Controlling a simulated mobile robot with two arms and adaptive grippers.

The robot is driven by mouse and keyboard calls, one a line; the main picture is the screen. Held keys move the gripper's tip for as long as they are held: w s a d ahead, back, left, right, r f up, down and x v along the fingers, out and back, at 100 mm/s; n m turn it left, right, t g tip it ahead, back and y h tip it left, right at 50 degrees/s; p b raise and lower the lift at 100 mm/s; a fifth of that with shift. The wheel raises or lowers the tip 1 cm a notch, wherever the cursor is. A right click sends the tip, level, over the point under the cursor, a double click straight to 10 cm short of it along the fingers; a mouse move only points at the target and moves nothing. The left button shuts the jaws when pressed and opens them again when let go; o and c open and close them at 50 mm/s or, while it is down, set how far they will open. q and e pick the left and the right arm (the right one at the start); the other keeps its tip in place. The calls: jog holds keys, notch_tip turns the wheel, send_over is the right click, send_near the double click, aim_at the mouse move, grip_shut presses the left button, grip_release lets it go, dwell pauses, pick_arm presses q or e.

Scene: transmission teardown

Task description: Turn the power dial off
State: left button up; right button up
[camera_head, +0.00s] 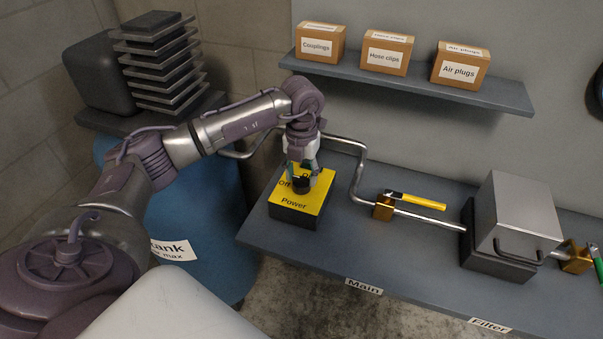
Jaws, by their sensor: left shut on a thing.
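The power box (294,203) is a dark block with a yellow top marked "Power" and "Off", on the left end of the grey bench. A second marking at the top of its face is partly covered by my gripper. A black dial (301,185) sits on the yellow face. My left gripper (302,177) reaches down from above and is shut on the dial. The dial's exact pointing direction is hard to tell, as the fingers hide part of it. My right gripper is not in view.
A pipe runs behind the box to a valve with a yellow handle (416,200), then a grey filter box (517,218). A shelf (420,84) with cardboard boxes hangs above. A blue tank (190,225) stands left of the bench (400,248).

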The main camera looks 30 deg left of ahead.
aim_at(302, 178)
pick_arm(q)
jog(key=o, duration=1.2)
jog(key=shift+c, duration=0.2)
jog(key=shift+r, duration=0.15)
notch_tip(302, 178, up, 12)
